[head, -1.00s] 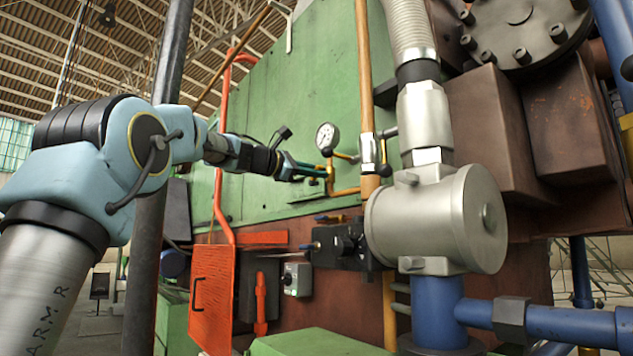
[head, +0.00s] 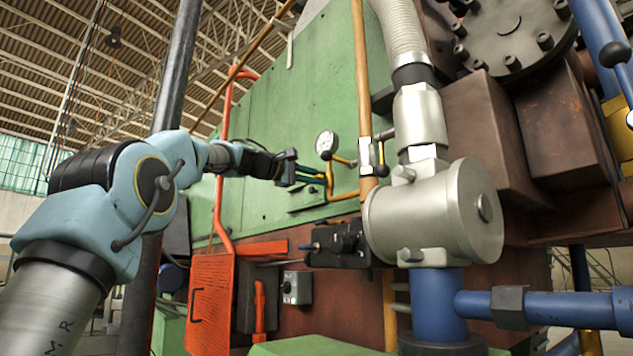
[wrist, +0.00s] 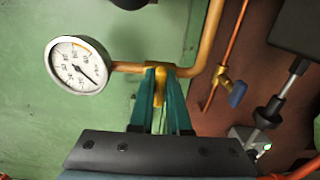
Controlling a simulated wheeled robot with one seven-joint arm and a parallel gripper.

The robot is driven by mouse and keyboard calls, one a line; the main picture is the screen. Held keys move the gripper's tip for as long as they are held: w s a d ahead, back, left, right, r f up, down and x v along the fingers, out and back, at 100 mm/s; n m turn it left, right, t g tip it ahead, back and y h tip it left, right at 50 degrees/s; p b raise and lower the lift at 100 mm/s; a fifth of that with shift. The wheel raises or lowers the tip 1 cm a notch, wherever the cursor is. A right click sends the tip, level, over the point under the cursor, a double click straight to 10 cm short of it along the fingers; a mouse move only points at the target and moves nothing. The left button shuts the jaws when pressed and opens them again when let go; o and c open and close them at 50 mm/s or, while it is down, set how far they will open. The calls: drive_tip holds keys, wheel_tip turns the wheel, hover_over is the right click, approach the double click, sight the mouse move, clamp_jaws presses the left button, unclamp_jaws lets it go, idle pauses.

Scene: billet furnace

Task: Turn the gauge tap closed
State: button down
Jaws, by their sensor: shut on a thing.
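The white-faced gauge (head: 326,145) stands off the green furnace wall on a brass pipe. It also shows in the wrist view (wrist: 77,65), with its needle pointing to the lower right. The brass gauge tap (wrist: 159,86) is in the pipe run to the right of the gauge. My gripper (wrist: 161,100) is shut on the tap's handle, with one teal finger on each side of it. In the head view my gripper (head: 322,178) reaches the tap from the left, just below the gauge. The fingers hide part of the handle, and its exact angle is hard to tell.
A vertical brass pipe (head: 362,80) and a large grey metal valve body (head: 425,215) stand right of the tap. A blue-handled valve (wrist: 238,94) is to its right in the wrist view. An orange panel (head: 208,300) hangs below my arm.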

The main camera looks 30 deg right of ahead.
idle(0.3)
drive_tip(key=c, duration=0.9)
unclamp_jaws()
drive_tip(key=a+b, duration=0.1)
drive_tip(key=a, duration=0.2)
drive_tip(key=s+a+b, duration=0.1)
drive_tip(key=a, duration=0.3)
drive_tip(key=s+a+b, duration=0.1)
drive_tip(key=a+b, duration=0.1)
drive_tip(key=a, duration=0.1)
drive_tip(key=shift+a, duration=0.3)
